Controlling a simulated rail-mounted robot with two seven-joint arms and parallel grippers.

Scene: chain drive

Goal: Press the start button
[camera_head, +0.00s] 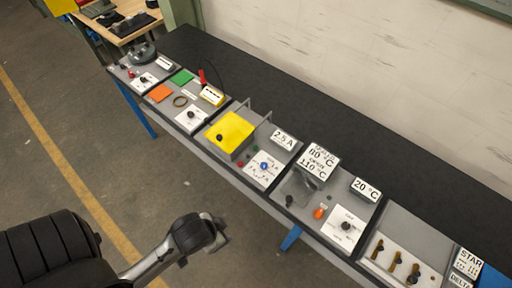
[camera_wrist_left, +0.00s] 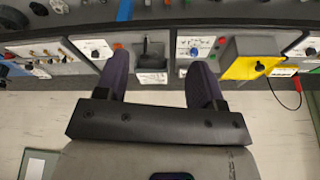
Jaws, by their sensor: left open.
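A small red button (camera_head: 240,163) and a small green button (camera_head: 249,152) sit on the panel right of the yellow box (camera_head: 230,131), by a blue knob (camera_head: 264,166). No start label is legible. In the left wrist view, the red button (camera_wrist_left: 222,41) lies above and right of the blue knob (camera_wrist_left: 195,51). My left gripper (camera_wrist_left: 160,63) is open, with nothing between its dark fingers. In that view, the right finger overlaps the lower part of the blue knob's panel. My right gripper is not in view.
A long bench (camera_head: 335,120) carries a row of panels along the wall. A grey box (camera_head: 297,188) and an orange knob (camera_head: 320,212) stand right of the blue knob.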

